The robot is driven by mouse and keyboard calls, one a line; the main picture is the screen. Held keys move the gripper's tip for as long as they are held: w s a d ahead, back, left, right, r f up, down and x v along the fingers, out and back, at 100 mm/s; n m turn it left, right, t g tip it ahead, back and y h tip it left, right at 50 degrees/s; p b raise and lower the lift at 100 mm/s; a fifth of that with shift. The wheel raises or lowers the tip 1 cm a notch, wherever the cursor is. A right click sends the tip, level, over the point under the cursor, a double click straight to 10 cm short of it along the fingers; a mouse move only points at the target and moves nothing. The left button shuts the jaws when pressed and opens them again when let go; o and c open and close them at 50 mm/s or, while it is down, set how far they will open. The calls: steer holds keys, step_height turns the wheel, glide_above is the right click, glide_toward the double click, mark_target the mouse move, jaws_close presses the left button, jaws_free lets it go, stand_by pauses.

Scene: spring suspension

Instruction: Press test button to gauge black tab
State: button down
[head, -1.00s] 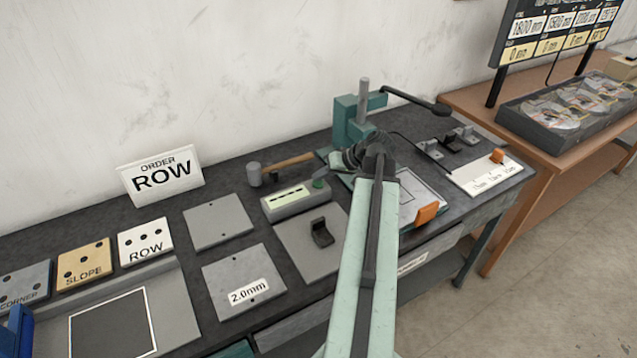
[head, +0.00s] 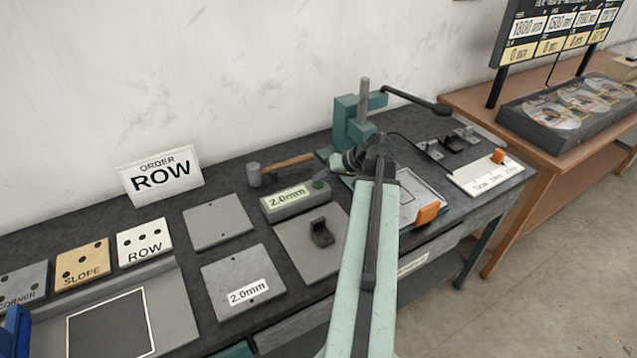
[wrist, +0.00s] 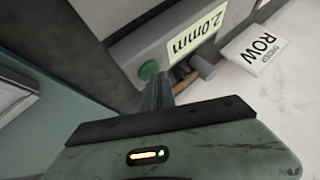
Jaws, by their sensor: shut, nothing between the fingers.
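The grey gauge box (head: 297,203) sits on the dark bench, and its lit display reads 2.0mm. The display also shows in the wrist view (wrist: 195,37). The green test button (wrist: 148,70) is at the gauge's end. My gripper (wrist: 158,88) is shut and empty, with its fingertips right at the button; I cannot tell whether they touch it. The black tab (head: 321,233) stands on a grey plate (head: 300,257) in front of the gauge.
A plate labelled 2.0mm (head: 230,275) and a blank plate (head: 218,224) lie to the left. A hammer (head: 285,167) lies behind the gauge. A green press (head: 350,120) stands at the back. An ORDER ROW sign (head: 160,176) stands at the wall.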

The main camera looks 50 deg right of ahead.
mark_target(321, 185)
steer(key=shift+r, duration=0.1)
steer(key=shift+r+p, duration=0.8)
steer(key=shift+p, duration=0.1)
step_height(321, 185, up, 5)
steer(key=p, duration=0.5)
stand_by(0.3)
